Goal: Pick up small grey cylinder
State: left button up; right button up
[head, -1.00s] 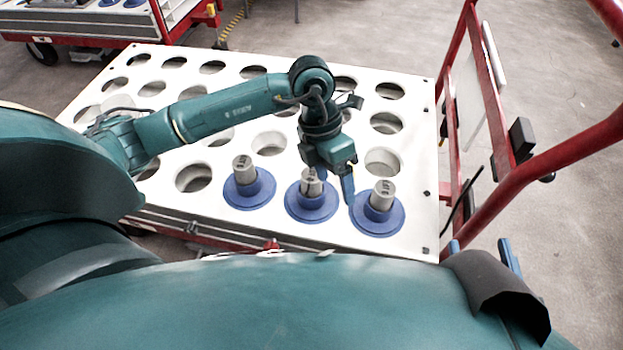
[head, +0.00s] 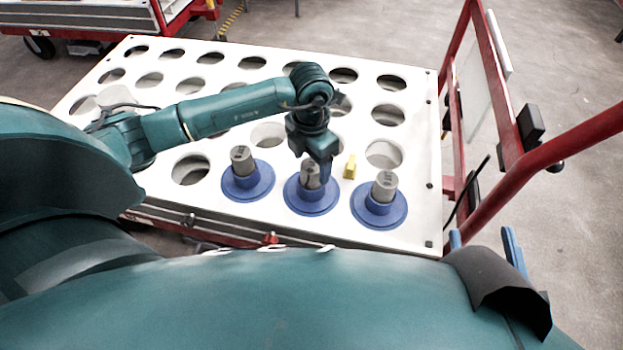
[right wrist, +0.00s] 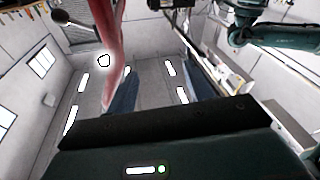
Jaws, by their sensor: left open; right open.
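Three small grey cylinders stand upright on blue round bases on the white cart top: a left one (head: 241,159), a middle one (head: 310,178) and a right one (head: 384,186). My left gripper (head: 321,180) points down at the middle cylinder and hides part of it. It is open; whether a finger touches the cylinder cannot be told. My right gripper (head: 484,248) is at the lower right, away from the cylinders. It is open and empty, and its blue fingers also show in the right wrist view (right wrist: 162,88), pointing up at the ceiling.
The white cart top (head: 420,150) has several round holes. A small yellow block (head: 349,167) stands between the middle and right cylinders. A red rail frame (head: 505,130) rises at the cart's right side. Another red cart (head: 90,22) stands at the back left.

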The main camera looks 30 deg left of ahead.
pick_arm(q)
notch_tip(320, 180, down, 4)
jog(key=shift+w+r+b, duration=0.15)
jog(key=shift+r+b, duration=0.05)
jog(key=shift+b, duration=0.3)
jog(key=shift+r, duration=0.1)
jog(key=c, duration=1.4)
